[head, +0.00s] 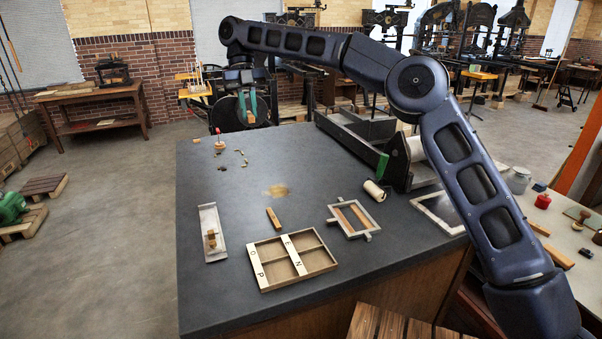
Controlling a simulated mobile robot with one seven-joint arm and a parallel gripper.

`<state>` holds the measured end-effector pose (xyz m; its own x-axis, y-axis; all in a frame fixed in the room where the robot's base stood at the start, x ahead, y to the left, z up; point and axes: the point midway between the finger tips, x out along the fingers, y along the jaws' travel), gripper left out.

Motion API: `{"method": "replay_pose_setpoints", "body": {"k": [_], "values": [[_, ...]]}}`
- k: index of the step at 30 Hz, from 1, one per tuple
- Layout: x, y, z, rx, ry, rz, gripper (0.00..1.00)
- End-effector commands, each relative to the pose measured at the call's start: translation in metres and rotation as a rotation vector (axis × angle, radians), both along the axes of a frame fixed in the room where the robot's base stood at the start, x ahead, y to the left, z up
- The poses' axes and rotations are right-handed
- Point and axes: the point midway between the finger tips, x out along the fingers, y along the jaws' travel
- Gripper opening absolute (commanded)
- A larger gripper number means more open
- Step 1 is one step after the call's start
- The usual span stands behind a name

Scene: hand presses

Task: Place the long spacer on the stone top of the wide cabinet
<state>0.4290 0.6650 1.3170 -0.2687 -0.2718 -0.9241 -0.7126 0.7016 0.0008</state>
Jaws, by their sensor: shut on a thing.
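My gripper (248,108) hangs beyond the far edge of the stone top, at the upper left of centre. Its two teal fingers point down and are shut on a small tan wooden piece, which I take for the long spacer (250,117); only a little of it shows. The wide cabinet's dark stone top (225,215) fills the middle of the view. The held piece appears apart from the top; its exact height is hard to tell.
On the top are a metal galley (209,222), a wooden block (273,218), a lettered compartment tray (262,277), a small frame (338,219) and a cream roll (374,190). Small bits lie near the far left. Free stone lies around the brown stain (276,191).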

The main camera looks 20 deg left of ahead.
Motion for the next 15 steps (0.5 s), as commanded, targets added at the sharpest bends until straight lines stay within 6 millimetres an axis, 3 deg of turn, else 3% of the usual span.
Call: {"method": "replay_pose_setpoints", "body": {"k": [11,15], "values": [[0.002,-0.001,-0.058,-0.003,0.000,-0.007,0.00],[0.002,-0.001,-0.089,-0.003,0.001,-0.007,0.00]]}}
